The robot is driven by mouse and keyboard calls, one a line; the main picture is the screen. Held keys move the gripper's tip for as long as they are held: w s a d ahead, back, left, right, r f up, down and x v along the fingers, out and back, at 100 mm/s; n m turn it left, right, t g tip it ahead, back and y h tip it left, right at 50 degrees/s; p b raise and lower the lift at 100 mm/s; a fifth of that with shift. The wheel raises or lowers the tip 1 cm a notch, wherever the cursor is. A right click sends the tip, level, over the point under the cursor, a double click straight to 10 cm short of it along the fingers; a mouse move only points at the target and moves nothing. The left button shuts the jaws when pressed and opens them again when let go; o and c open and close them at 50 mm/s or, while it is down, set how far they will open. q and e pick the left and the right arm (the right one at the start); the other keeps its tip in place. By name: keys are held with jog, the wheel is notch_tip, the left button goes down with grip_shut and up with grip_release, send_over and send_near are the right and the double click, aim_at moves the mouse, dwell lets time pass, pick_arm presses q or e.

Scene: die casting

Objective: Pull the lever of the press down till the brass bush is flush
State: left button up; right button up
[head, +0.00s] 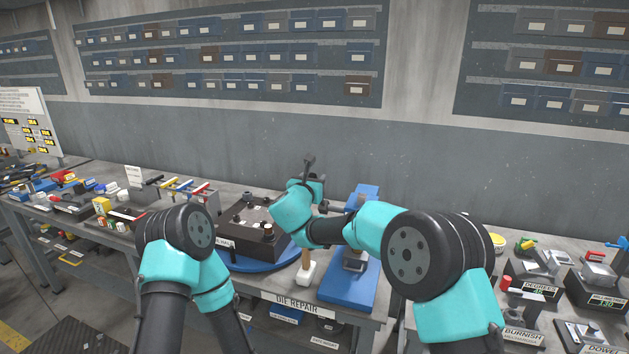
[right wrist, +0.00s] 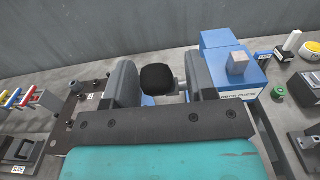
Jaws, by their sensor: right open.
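The blue press (head: 345,287) stands on the bench in the head view, partly covered by my right arm. Its labelled body (right wrist: 238,82) is at the right in the right wrist view. The lever's black round knob (right wrist: 157,78) sits between the two dark fingers of my right gripper (right wrist: 160,85), with a short bit of metal rod to its right. The fingers are open, with visible room at the knob's right side. In the head view my right gripper (head: 309,161) is at the press's left. The brass bush cannot be made out. My left arm shows, but its gripper does not.
A dark die block on a blue turntable (head: 262,266) is left of the press. Gauges and tools crowd the right bench; more tools lie far left. A wall with bin shelves (head: 230,50) is behind.

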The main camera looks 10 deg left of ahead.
jog(key=shift+w, duration=0.35)
jog(key=shift+c, duration=0.4)
grip_shut()
